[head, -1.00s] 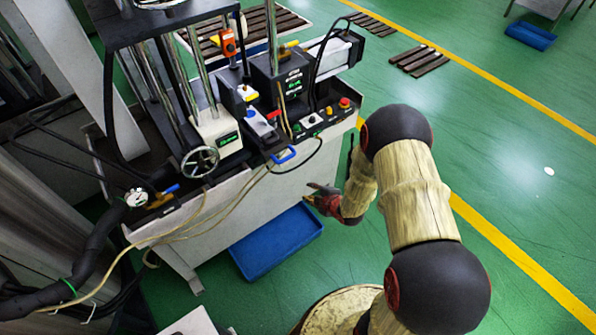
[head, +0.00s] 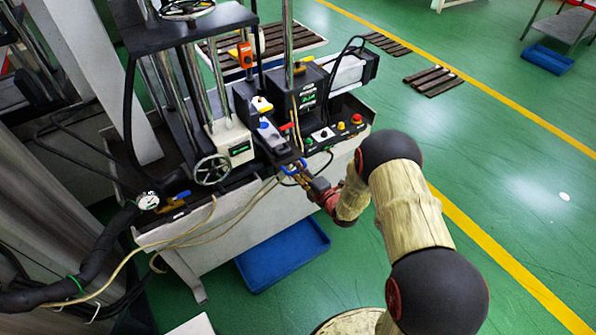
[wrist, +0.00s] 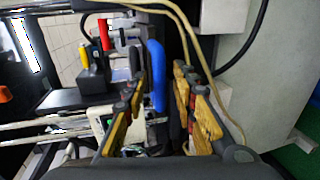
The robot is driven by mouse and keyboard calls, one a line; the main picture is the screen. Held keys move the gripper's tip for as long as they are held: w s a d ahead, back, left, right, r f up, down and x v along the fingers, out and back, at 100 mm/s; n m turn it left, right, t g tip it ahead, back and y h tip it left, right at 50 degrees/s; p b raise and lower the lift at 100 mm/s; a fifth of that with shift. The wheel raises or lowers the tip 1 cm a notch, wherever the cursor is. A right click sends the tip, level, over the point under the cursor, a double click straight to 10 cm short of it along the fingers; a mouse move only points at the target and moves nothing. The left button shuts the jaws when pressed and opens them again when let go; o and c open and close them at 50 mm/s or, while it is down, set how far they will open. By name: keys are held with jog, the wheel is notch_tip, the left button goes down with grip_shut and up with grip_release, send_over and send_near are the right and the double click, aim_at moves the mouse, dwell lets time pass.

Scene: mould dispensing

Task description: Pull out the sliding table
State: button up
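The blue handle (head: 294,166) sits at the front edge of the machine, below the dark block I take for the sliding table (head: 272,142). In the wrist view the handle (wrist: 157,75) stands as a blue bar. My gripper (head: 301,176) is at the handle in the head view. In the wrist view my gripper (wrist: 160,85) is open, with yellow-brown fingers on either side of the bar. The bar lies between them, nearer the left finger. Gaps show beside it, though contact is hard to judge.
Thin yellowish hoses (head: 226,212) run along the machine's front, and pass close to the right finger in the wrist view. A handwheel (head: 212,170) is to the left. A blue tray (head: 284,256) lies on the floor below.

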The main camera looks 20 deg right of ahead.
jog(key=shift+w+a, duration=0.15)
jog(key=shift+w, duration=0.2)
jog(key=shift+c, duration=0.4)
grip_shut()
jog(key=shift+f, duration=0.1)
